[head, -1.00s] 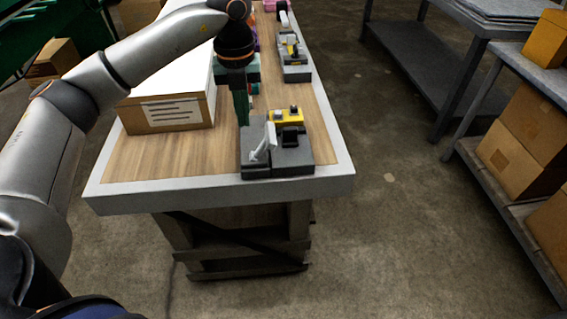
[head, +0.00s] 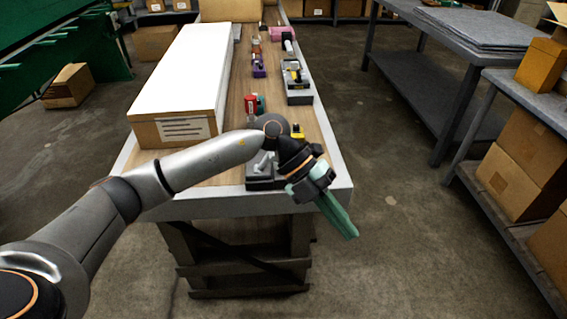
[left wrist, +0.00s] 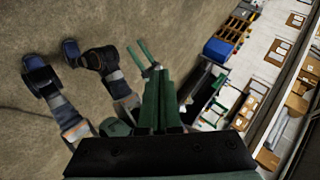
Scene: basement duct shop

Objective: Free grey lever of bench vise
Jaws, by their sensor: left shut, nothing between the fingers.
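The bench vise (head: 258,183) sits at the near end of the workbench, a dark grey block with a yellow part (head: 298,131). My left forearm and wrist cover much of it. A piece of its light grey lever (head: 264,161) shows tilted just below my arm. My left gripper (head: 346,225) is shut and empty. It points down and right, past the bench's right edge, apart from the vise. Its green fingers also show in the left wrist view (left wrist: 160,95). Beyond them, two thin green prongs (left wrist: 142,53) stand apart, seemingly my right gripper's fingers; their base is hidden.
A long white-topped box (head: 185,70) covers the left of the workbench (head: 335,188). Several small tools and another dark grey device (head: 298,92) line its right side. Shelves with cardboard boxes (head: 515,155) stand at the right. The floor between is clear.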

